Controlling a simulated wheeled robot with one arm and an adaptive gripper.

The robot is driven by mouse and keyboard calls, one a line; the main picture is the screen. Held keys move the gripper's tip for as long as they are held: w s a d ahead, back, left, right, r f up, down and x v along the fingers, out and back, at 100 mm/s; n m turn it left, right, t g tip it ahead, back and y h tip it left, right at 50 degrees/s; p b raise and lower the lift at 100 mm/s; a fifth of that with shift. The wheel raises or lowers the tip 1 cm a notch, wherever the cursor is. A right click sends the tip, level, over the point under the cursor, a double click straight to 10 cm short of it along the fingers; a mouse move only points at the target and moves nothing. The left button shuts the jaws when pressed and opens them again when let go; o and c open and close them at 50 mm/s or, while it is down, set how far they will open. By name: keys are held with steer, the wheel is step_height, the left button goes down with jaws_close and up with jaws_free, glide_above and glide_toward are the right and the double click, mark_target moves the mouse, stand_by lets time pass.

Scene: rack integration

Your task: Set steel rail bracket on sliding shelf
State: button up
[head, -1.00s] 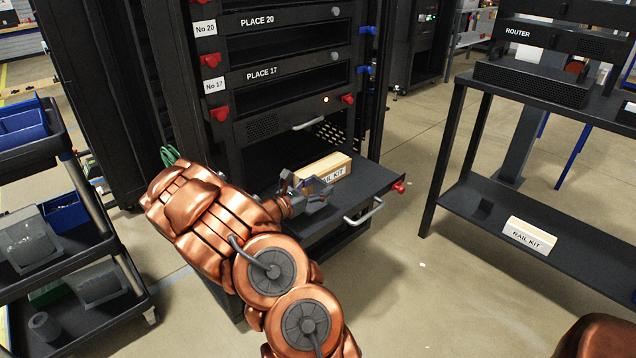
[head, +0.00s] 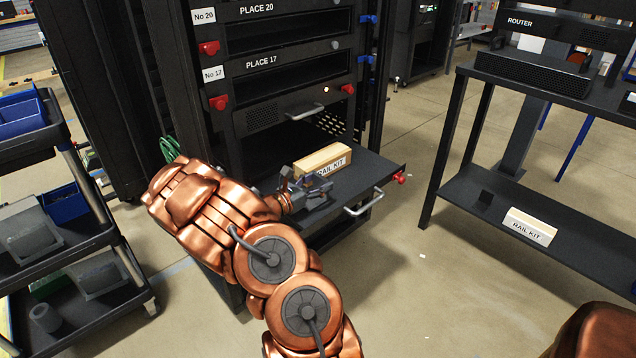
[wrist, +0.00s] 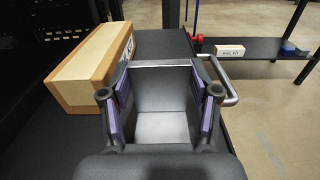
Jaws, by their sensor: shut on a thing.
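The steel rail bracket (wrist: 160,127) is a grey metal piece with a pale flat plate, seen between my fingers in the wrist view. My gripper (wrist: 160,92) is shut on it, one purple-padded finger on each side. In the head view my gripper (head: 308,194) is low over the left front part of the sliding shelf (head: 368,177), which is pulled out of the rack. The shelf's dark surface also shows in the wrist view (wrist: 165,43). I cannot tell whether the bracket touches the shelf.
A wooden rail kit box (head: 322,158) lies on the shelf just behind my gripper, on the left in the wrist view. A metal handle (head: 364,201) lines the shelf's front. Another rail kit (head: 530,226) lies on the right-hand table's lower level. A cart (head: 75,255) stands left.

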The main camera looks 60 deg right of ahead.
steer(key=shift+f, duration=0.25)
steer(key=o, duration=1.3)
steer(key=v, duration=1.2)
steer(key=shift+r, duration=0.1)
